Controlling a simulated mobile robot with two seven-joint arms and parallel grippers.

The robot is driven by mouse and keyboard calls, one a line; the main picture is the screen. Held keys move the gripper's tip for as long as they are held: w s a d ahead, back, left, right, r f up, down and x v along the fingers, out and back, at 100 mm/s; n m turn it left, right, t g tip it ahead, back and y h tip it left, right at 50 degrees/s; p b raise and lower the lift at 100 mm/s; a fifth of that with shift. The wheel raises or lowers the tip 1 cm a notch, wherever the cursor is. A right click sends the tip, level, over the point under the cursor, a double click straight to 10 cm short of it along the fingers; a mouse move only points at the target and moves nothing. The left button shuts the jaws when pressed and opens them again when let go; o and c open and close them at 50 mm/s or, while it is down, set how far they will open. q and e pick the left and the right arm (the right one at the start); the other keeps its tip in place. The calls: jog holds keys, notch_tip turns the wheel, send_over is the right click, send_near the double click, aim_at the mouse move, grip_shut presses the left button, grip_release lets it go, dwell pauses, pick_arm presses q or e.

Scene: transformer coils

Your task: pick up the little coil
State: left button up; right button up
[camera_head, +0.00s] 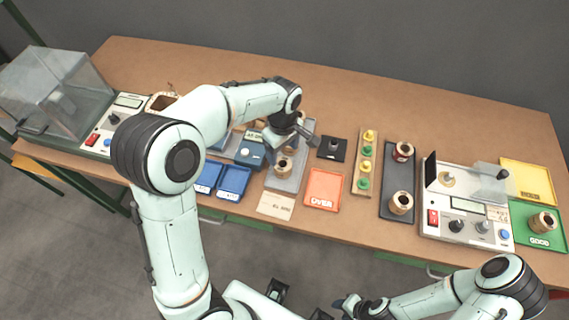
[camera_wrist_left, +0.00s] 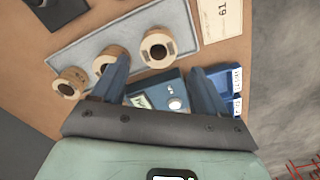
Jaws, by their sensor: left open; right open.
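Three tan, ring-topped coils stand on a grey tray (camera_wrist_left: 190,30) in the left wrist view: one by the right end (camera_wrist_left: 157,48), one in the middle (camera_wrist_left: 105,58) and one at the left (camera_wrist_left: 68,82). I cannot tell surely which is the little coil. In the head view one coil (camera_head: 284,166) shows on the tray's near part; my arm hides much of the rest. My left gripper (camera_wrist_left: 160,70) is open and empty above the tray's edge, its left finger overlapping the middle coil in view. My right gripper (camera_head: 352,304) is open, away from the coils at the bottom.
A blue device (camera_wrist_left: 155,92) and blue bins (camera_wrist_left: 225,82) sit beside the tray. An orange tray (camera_head: 324,188), a peg board (camera_head: 364,165), a dark tray (camera_head: 396,178) with coils and a white tester (camera_head: 460,228) stand further right. The table's back (camera_head: 400,105) is clear.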

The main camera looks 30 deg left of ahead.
aim_at(283, 166)
pick_arm(q)
notch_tip(283, 166, down, 10)
jog(key=shift+w+a+r, duration=0.1)
jog(key=shift+r, duration=0.15)
jog(key=shift+c, duration=0.3)
jog(key=c, duration=0.8)
